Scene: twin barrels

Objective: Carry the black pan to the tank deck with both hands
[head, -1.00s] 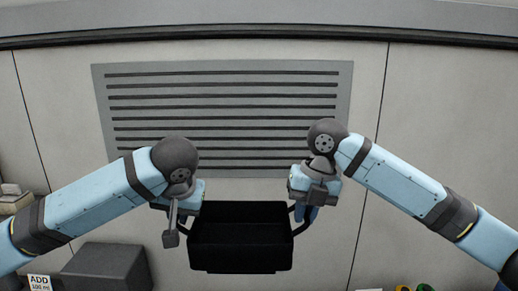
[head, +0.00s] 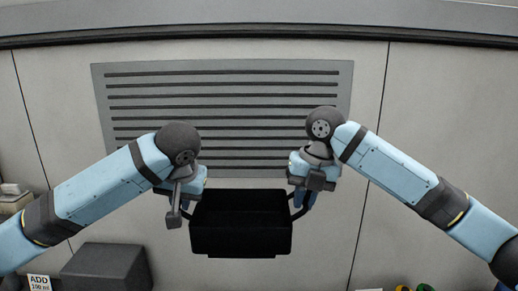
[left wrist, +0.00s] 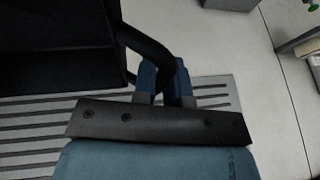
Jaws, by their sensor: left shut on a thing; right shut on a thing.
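The black pan (head: 241,238) is a deep open box held up between my two grippers, in the lower middle of the head view. It looks about level, and its dark inside looks empty. My left gripper (head: 190,205) is shut on the pan's left handle. In the left wrist view the blue fingers (left wrist: 166,82) close around the black curved handle (left wrist: 143,40), with the pan (left wrist: 60,50) at upper left. My right gripper (head: 302,200) is shut on the right handle (head: 300,213). I cannot make out the tank deck.
A grey slatted vent panel (head: 225,85) lies behind the pan. A dark grey box (head: 105,266) stands at lower left beside a white ADD label (head: 39,282). Pale boxes (head: 12,200) sit at the left edge. Yellow and green items (head: 415,288) show at the bottom right.

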